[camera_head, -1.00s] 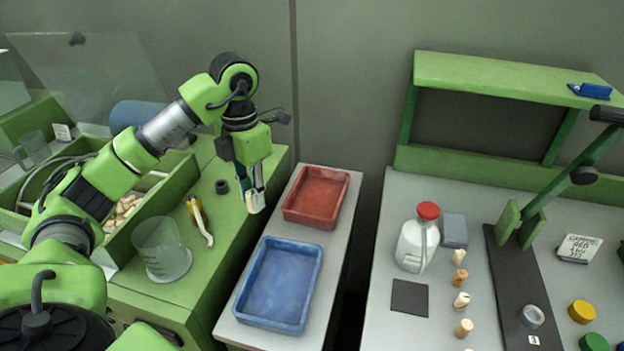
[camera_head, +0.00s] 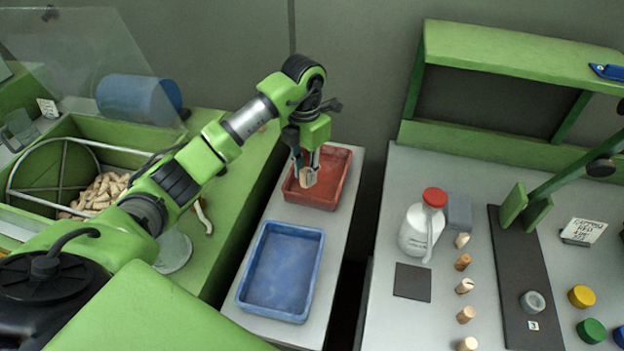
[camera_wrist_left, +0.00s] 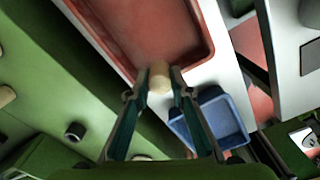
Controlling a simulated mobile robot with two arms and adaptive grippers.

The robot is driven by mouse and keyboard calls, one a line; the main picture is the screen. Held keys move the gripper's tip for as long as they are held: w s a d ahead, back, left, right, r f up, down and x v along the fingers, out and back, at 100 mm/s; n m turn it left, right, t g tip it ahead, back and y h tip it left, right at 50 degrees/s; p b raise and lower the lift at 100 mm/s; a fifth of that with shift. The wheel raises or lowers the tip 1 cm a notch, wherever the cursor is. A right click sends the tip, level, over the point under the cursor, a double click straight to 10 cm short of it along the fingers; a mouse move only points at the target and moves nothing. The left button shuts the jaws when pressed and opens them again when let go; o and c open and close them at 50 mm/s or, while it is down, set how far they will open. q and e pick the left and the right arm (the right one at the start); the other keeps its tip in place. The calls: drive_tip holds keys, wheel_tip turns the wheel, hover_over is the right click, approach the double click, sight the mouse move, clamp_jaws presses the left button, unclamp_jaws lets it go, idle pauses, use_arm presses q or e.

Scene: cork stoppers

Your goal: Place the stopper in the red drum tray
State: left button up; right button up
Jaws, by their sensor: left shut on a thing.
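My left gripper (camera_head: 308,174) is shut on a pale cork stopper (camera_head: 307,177). In the head view they overlap the left part of the red tray (camera_head: 345,172). In the left wrist view the stopper (camera_wrist_left: 159,77) sits between the two fingertips, and the red tray (camera_wrist_left: 206,32) lies beyond it, with the stopper near the tray's edge in the picture. The stopper's height above the tray is hard to tell. The inside of the red tray that shows looks empty.
A blue tray (camera_head: 318,262) stands in front of the red one on the grey table. A green bin of many corks (camera_head: 100,192) is at the left. The right bench holds a red-capped bottle (camera_head: 421,228), several standing stoppers and coloured caps.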

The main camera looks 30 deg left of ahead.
use_arm(q)
drive_tip(key=shift+w+d+f, duration=0.2)
drive_tip(key=shift+d+f, duration=0.05)
drive_tip(key=shift+f, duration=0.1)
drive_tip(key=shift+w+d+f, duration=0.1)
drive_tip(key=shift+w+f, duration=0.05)
drive_tip(key=shift+f, duration=0.05)
drive_tip(key=f, duration=0.1)
drive_tip(key=f+p, duration=0.2)
drive_tip(key=shift+w+d+f, duration=0.1)
drive_tip(key=shift+w+d, duration=0.1)
drive_tip(key=shift+w, duration=0.05)
drive_tip(key=shift+f, duration=0.4)
use_arm(e)
drive_tip(key=shift+s+d+r, duration=0.1)
drive_tip(key=shift+s+r, duration=0.2)
drive_tip(key=shift+r, duration=0.25)
drive_tip(key=shift+s+r, duration=0.3)
drive_tip(key=shift+r, duration=0.2)
use_arm(q)
drive_tip(key=shift+f, duration=0.15)
drive_tip(key=o, duration=0.7)
use_arm(e)
drive_tip(key=shift+w, duration=0.2)
